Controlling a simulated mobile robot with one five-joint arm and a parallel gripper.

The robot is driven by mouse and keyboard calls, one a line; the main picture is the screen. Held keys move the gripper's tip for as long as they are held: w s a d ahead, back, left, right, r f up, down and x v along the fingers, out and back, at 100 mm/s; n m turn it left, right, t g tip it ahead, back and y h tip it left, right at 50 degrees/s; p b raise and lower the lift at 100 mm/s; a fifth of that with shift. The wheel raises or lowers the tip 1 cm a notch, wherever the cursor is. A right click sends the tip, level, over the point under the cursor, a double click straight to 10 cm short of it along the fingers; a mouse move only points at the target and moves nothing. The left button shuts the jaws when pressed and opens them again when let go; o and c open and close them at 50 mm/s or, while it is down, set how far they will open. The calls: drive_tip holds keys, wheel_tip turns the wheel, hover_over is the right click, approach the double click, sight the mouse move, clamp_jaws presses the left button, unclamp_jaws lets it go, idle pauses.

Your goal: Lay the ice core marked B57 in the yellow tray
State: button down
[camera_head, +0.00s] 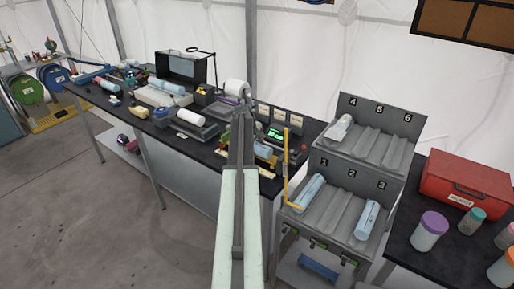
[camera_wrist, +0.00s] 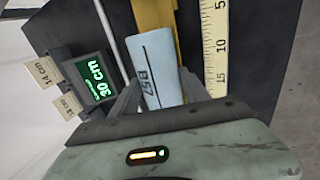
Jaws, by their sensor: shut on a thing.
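The ice core marked B57 (camera_wrist: 153,62) is a pale blue cylinder with dark lettering, seen in the wrist view. My gripper (camera_wrist: 160,88) is shut on it, with one finger on each side. A yellow piece (camera_wrist: 152,15) shows behind the core; I cannot tell whether it is the yellow tray. Whether the core touches anything beneath it is unclear. In the head view my gripper (camera_head: 242,108) is above the long black bench, beside a green-lit display (camera_head: 276,134).
The display (camera_wrist: 95,77) reads 30 cm, beside small length signs and a ruler (camera_wrist: 215,50). A grey rack (camera_head: 350,205) with numbered slots holds pale cores in 1, 3 and 4. A yellow upright (camera_head: 286,165) stands before it. A red case (camera_head: 465,190) is at right.

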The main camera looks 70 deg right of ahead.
drive_tip(key=shift+f, duration=0.1)
drive_tip(key=shift+c, duration=2.3)
unclamp_jaws()
drive_tip(key=p+v, duration=0.7)
drive_tip(key=shift+a+r, duration=0.2)
drive_tip(key=shift+r, duration=0.15)
